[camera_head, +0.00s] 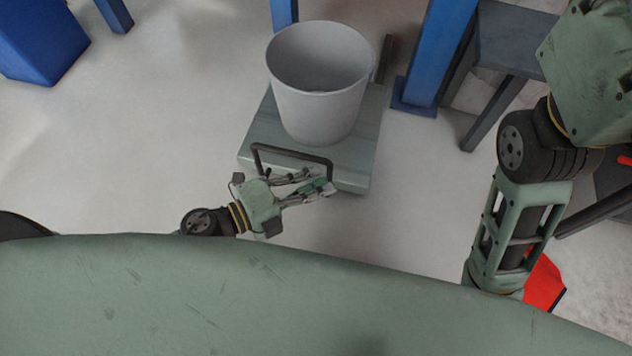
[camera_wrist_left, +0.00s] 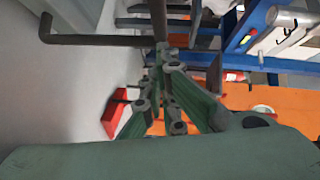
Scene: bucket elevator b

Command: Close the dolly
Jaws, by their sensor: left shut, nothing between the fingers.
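The dolly (camera_head: 365,168) is a low grey-green platform on the floor ahead of me, and a large grey bucket (camera_head: 320,95) stands upright on it. A dark bar handle (camera_head: 291,153) is at the dolly's near edge. My left gripper (camera_head: 328,186) is shut and empty, beside the handle at its right end. I cannot tell whether it touches the handle. In the left wrist view the dark handle bar (camera_wrist_left: 95,40) runs across the upper left, close to the shut left gripper (camera_wrist_left: 164,52). My right arm shows at the right, but its gripper is not in view.
A blue post (camera_head: 435,55) stands right behind the dolly, with a dark grey table (camera_head: 515,40) beside it. A blue bin (camera_head: 42,38) is at the upper left. A red object (camera_head: 543,283) lies at the lower right. The floor left of the dolly is clear.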

